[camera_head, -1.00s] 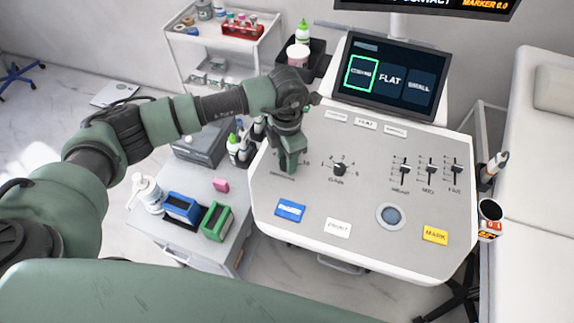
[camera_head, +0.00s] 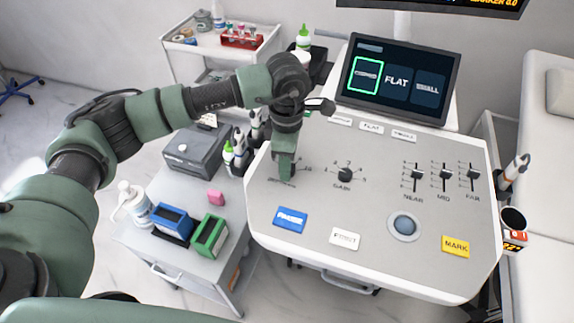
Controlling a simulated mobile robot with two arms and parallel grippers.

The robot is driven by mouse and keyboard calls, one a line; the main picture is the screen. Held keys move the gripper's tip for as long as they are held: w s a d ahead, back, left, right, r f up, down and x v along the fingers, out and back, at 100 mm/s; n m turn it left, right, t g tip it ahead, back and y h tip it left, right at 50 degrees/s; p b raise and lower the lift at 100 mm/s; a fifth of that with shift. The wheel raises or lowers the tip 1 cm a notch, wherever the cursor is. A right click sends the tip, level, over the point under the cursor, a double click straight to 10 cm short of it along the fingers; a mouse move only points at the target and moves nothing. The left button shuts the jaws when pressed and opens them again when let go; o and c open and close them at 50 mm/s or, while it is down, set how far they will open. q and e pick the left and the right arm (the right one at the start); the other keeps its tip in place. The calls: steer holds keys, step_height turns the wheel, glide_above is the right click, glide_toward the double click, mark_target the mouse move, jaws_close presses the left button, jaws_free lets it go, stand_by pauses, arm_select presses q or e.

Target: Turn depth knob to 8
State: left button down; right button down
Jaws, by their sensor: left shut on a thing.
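My left gripper (camera_head: 284,166) points down at the upper left of the grey control panel (camera_head: 375,262). It is shut over the place left of the gain knob, where a partly covered label shows. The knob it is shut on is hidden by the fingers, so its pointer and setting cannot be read. The gain knob (camera_head: 344,174) is a small black dial with numbers around it, to the right of the gripper and apart from it. My right gripper is not in view.
Sliders (camera_head: 444,178) stand at the panel's right. A blue button (camera_head: 290,219), a yellow MARK button (camera_head: 455,245) and a round trackball (camera_head: 404,226) lie in front. A screen (camera_head: 397,80) stands behind. A side cart with bottles and boxes is at the left.

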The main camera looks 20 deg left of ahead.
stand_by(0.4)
arm_select(q)
steer(key=c, duration=0.9)
jaws_free()
step_height(320, 180, up, 8)
steer(key=shift+f+b, duration=0.1)
steer(key=shift+b, duration=0.65)
steer(key=shift+a, duration=0.1)
